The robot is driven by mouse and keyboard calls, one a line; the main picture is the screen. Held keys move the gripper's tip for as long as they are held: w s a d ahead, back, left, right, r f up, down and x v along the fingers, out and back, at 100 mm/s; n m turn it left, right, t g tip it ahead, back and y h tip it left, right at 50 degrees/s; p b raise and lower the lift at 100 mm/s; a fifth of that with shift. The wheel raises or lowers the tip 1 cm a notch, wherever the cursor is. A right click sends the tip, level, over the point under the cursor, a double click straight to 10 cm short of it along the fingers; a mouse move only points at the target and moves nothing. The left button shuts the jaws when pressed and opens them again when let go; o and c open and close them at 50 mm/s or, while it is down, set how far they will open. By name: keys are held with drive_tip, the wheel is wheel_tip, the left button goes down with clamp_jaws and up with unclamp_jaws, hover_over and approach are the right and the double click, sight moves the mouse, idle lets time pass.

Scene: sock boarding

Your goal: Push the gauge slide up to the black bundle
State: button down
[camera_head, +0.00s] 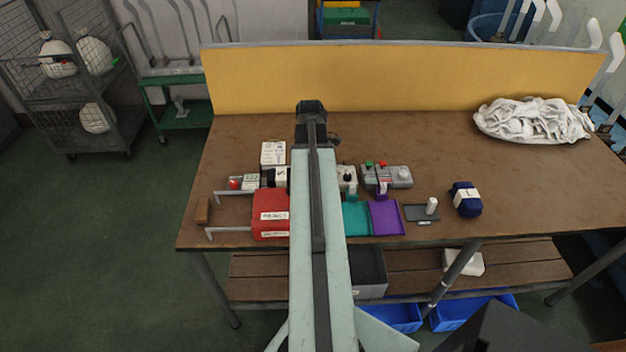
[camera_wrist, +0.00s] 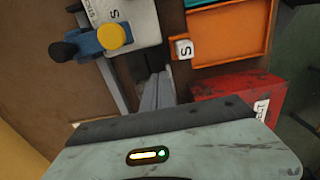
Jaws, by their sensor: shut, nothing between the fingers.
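A dark navy, nearly black bundle (camera_head: 466,199) with a white paper band lies at the right of the table in the head view. Left of it, apart by a small gap, is a dark flat plate (camera_head: 415,213) with an upright white peg (camera_head: 431,205); this looks like the gauge and its slide, but I cannot be sure. In the head view my arm hides the gripper. The bundle and plate are not in the wrist view.
A red box (camera_head: 270,214) stands left of my arm. Teal (camera_head: 356,219) and purple (camera_head: 386,218) trays lie right of it. An orange tray (camera_wrist: 228,38) and a yellow-knobbed device (camera_wrist: 112,36) are near the gripper. White cloth (camera_head: 533,121) lies at the back right.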

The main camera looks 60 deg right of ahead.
drive_tip(key=shift+w+a, duration=0.55)
drive_tip(key=shift+w, duration=0.25)
drive_tip(key=shift+w+a, duration=0.55)
drive_tip(key=shift+w, duration=0.2)
drive_tip(key=shift+w+a, duration=0.15)
drive_tip(key=shift+w, duration=0.05)
idle(0.6)
drive_tip(key=shift+s, duration=0.15)
drive_tip(key=shift+s+d, duration=0.35)
wheel_tip(320, 180, up, 7)
drive_tip(key=p, duration=0.7)
drive_tip(key=shift+r, duration=0.1)
